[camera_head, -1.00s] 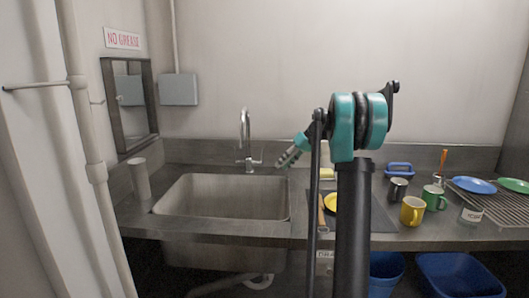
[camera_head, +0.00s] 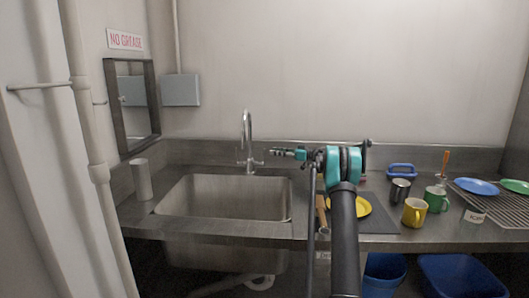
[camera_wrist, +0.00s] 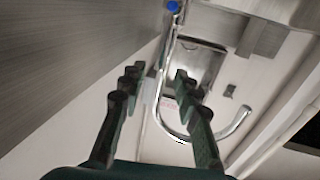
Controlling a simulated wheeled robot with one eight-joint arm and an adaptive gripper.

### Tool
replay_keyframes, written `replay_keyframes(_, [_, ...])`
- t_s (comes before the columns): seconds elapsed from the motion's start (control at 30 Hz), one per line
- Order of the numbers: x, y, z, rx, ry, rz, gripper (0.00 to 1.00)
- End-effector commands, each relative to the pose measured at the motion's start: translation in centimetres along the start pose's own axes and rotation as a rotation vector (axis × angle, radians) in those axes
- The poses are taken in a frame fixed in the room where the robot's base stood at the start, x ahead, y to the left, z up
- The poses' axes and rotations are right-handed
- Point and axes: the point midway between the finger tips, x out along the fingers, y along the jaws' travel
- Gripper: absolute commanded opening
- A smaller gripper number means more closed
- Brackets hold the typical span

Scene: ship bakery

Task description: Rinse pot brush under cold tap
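The chrome tap (camera_head: 247,140) stands behind the steel sink (camera_head: 222,212). In the wrist view its curved spout (camera_wrist: 185,135) lies beyond my fingers, and a blue-marked part (camera_wrist: 172,7) shows at the top. My gripper (camera_head: 274,151) points left, just right of the tap, and looks apart from it. In the wrist view my gripper (camera_wrist: 157,76) has its fingers apart with nothing held. A wooden-handled tool (camera_head: 321,213) lies right of the sink, and an orange-handled tool (camera_head: 445,160) stands upright farther right. I cannot tell which is the pot brush.
A grey cylinder (camera_head: 142,179) stands at the left. Blue bins (camera_head: 459,277) are below.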

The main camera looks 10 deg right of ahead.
Motion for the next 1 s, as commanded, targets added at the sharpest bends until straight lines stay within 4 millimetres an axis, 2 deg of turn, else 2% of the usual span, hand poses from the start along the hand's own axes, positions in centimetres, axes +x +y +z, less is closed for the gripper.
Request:
replay_keyframes(0.4, [5.8, -0.1, 0.0, 0.002, -0.002, -0.002, 0.32])
replay_keyframes(0.53, [6.5, -0.1, 0.0, 0.002, -0.002, -0.002, 0.32])
replay_keyframes(0.73, [6.5, -0.1, 0.0, 0.002, -0.002, -0.001, 0.32])
replay_keyframes(1.0, [6.5, -0.1, 0.0, 0.002, -0.002, -0.001, 0.0])
